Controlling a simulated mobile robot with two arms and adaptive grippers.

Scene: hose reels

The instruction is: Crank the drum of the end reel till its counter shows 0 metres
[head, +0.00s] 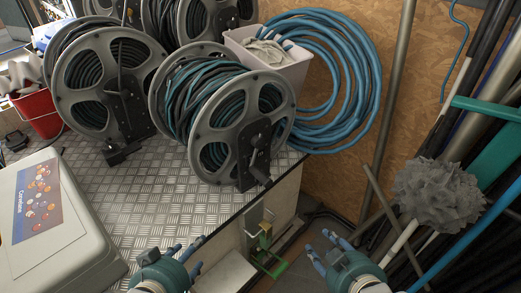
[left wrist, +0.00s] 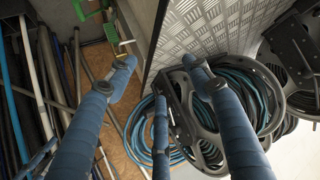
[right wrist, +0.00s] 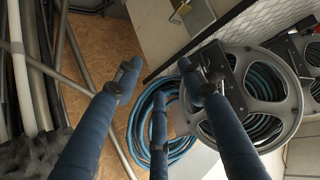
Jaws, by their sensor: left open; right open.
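The end reel (head: 222,115) stands at the right front corner of the metal-plated bench, with dark and teal hose wound on its grey drum. A black bracket (head: 252,150) with a crank handle (head: 264,180) is on its near side. I cannot make out a counter reading. The reel also shows in the left wrist view (left wrist: 208,152) and in the right wrist view (right wrist: 266,62). My left gripper (head: 186,246) is open and empty, in front of the bench edge and below the reel. My right gripper (head: 328,246) is open and empty, right of the bench corner, apart from the crank.
More reels (head: 108,85) stand behind and left on the bench (head: 150,190). A grey case (head: 60,235) lies at its left front. A white bin (head: 270,65) and a coiled blue hose (head: 345,90) are behind the end reel. Poles and a grey mop head (head: 438,192) crowd the right.

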